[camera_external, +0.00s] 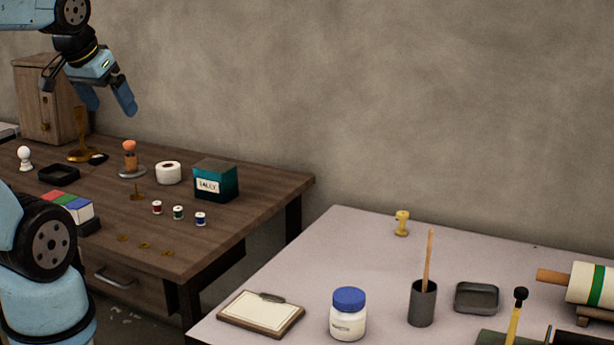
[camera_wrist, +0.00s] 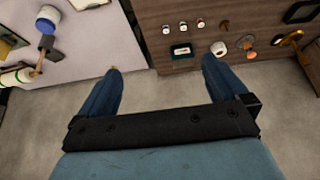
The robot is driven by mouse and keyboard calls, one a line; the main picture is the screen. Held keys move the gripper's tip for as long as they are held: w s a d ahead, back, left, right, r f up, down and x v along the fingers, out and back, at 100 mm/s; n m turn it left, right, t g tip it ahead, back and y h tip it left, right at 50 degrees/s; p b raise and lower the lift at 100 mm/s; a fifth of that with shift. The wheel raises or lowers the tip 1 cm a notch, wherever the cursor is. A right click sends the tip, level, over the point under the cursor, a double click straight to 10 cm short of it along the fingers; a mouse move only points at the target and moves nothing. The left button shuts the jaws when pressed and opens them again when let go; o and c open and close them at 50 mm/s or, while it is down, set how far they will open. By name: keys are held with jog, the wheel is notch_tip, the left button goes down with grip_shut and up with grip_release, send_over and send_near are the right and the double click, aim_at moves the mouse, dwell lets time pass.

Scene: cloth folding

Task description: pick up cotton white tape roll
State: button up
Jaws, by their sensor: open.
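In the wrist view the tape roll (camera_wrist: 219,48) shows beyond the tip of the right-hand finger. My gripper (camera_external: 107,108) is open and empty, high above the back of the wooden table, up and to the left of the roll. In the wrist view my gripper (camera_wrist: 160,78) has its two blue fingers wide apart with nothing between them.
The teal box (camera_external: 216,180) stands right of the roll and the orange-topped item (camera_external: 130,158) left of it. Small spools (camera_external: 178,212) sit in front. A brass stand (camera_external: 81,140) and wooden cabinet (camera_external: 48,98) are at the back left. A pale table (camera_external: 290,262) is at right.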

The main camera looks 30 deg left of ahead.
dwell(0.4)
jog(key=w+a+f+n+h, duration=0.25)
jog(key=w+n, duration=0.25)
jog(key=w, duration=0.3)
jog(key=w+a+f+n+g+h, duration=0.1)
jog(key=w+a+f+n+h, duration=0.15)
jog(key=w+a+n, duration=0.4)
jog(key=w+f+n+h, duration=0.1)
jog(key=w+f+n, duration=0.3)
jog(key=w, duration=0.6)
jog(key=w+a+f+n+t+h, duration=0.2)
jog(key=w+a+f+n, duration=0.5)
jog(key=a, duration=0.4)
jog(key=n+t+y, duration=0.1)
jog(key=n+t, duration=0.3)
jog(key=n, duration=0.3)
send_near(164, 173)
jog(key=a+r, duration=0.2)
jog(key=a, duration=0.2)
jog(key=shift+w, duration=0.3)
jog(key=x, duration=1.3)
jog(key=shift+d+f, duration=0.15)
jog(key=shift+f, duration=0.1)
